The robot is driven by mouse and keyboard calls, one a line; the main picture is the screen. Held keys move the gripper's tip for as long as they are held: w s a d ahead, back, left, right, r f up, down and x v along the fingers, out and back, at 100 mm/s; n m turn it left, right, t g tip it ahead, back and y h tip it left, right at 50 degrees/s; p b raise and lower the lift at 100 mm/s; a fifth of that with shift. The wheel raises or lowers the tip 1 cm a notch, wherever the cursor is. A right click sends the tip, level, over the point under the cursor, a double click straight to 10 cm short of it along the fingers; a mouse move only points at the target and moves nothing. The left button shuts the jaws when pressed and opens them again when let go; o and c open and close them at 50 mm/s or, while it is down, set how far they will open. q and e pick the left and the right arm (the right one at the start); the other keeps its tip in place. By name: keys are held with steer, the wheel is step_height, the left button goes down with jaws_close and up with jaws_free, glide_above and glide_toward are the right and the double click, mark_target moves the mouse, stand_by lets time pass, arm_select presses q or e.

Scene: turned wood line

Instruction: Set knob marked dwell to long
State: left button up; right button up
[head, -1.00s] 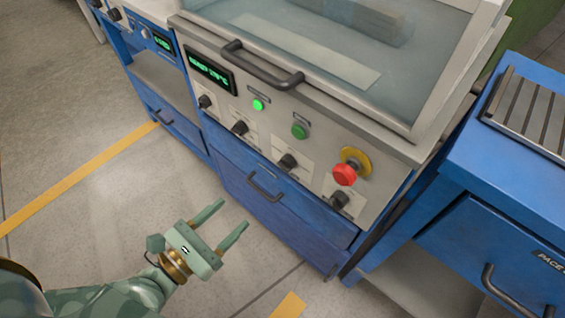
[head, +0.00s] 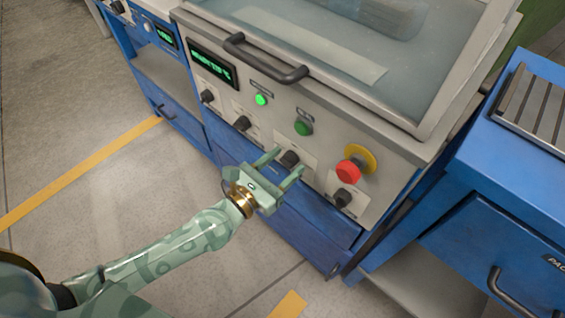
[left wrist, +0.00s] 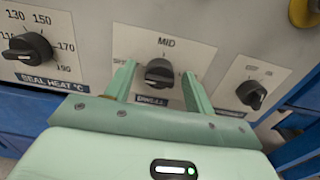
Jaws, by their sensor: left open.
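The dwell knob (left wrist: 159,73) is a black knob on a pale plate with MID printed above it and a partly hidden label below it. It also shows in the head view (head: 289,158) on the grey machine front. My left gripper (head: 287,162) is open, with one finger on each side of the knob. In the left wrist view its fingertips (left wrist: 157,70) flank the knob with gaps, apart from it. The knob's pointer direction is hard to tell. The side markings on the plate are partly covered by the fingers. My right gripper is not in view.
The seal heat knob (left wrist: 27,47) is to the left and another black knob (left wrist: 251,94) to the right. A red emergency button (head: 348,171) on a yellow base sits right of the gripper. A green button (head: 303,127) and a dark handle (head: 265,60) are above.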

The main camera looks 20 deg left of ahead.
arm_select(q)
steer(key=c, duration=1)
